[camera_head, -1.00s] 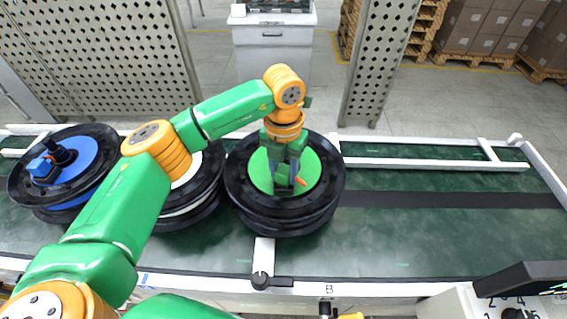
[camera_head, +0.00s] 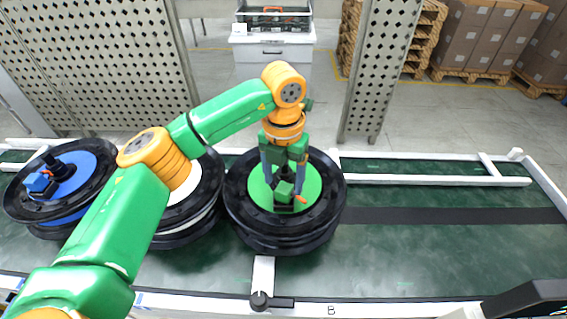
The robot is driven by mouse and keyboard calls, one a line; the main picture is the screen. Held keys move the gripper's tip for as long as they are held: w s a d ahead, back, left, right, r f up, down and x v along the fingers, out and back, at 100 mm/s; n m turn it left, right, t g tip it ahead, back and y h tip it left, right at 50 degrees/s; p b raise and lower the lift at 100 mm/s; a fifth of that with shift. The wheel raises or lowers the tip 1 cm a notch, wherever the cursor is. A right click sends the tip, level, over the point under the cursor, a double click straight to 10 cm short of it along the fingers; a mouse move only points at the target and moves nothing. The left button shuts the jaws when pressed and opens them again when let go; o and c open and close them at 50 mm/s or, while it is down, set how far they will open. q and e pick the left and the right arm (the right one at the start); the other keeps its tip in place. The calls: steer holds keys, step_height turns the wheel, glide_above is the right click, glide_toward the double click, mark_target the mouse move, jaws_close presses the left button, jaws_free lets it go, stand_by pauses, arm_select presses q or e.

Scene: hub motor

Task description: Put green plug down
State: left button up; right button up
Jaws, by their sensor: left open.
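The green plug (camera_head: 284,190) stands on the green centre of a black hub motor (camera_head: 243,210) on the conveyor. My left gripper (camera_head: 285,193) points down over this hub, open, with its fingers on either side of the plug. Whether a finger touches the plug I cannot tell. My right gripper does not show.
A hub with a white centre (camera_head: 180,203) stands to the left, partly behind my left arm. Further left is a hub with a blue centre (camera_head: 77,170) and a blue plug (camera_head: 37,182). The dark green conveyor (camera_head: 430,250) is clear on the right. A metal post (camera_head: 378,75) stands behind it.

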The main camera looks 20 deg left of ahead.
mark_target(284, 188)
arm_select(q)
step_height(284, 188, up, 9)
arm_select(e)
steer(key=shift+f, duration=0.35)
arm_select(q)
steer(key=shift+f, duration=0.15)
